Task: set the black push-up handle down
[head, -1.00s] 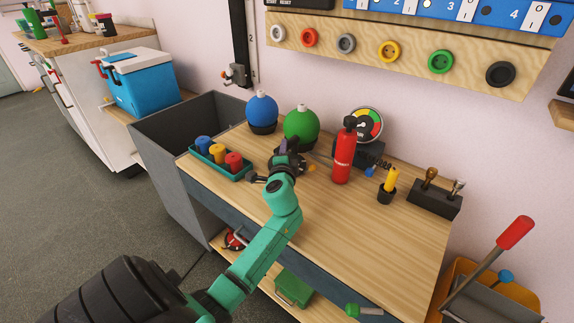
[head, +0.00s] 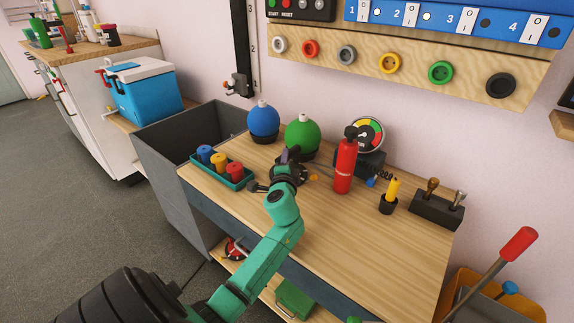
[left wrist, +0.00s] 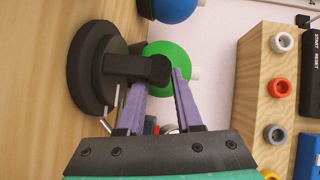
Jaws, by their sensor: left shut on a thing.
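The black push-up handle (left wrist: 90,68) shows in the left wrist view, with a round disc base, a short stem and a rounded end. My left gripper (left wrist: 160,82) has its two purple fingers on either side of the rounded end and is shut on it. The disc faces the wooden bench top (left wrist: 40,120); I cannot tell whether it touches. In the head view my left gripper (head: 290,158) is over the bench, in front of the green ball, and its wrist hides much of the handle. My right gripper is not in view.
A blue ball (head: 263,118) and a green ball (head: 302,133) stand behind the gripper. A teal tray (head: 237,184) with coloured cylinders is left. A red extinguisher (head: 345,166), gauge (head: 368,133) and yellow stick in a black cup (head: 388,204) stand right. The front right bench is clear.

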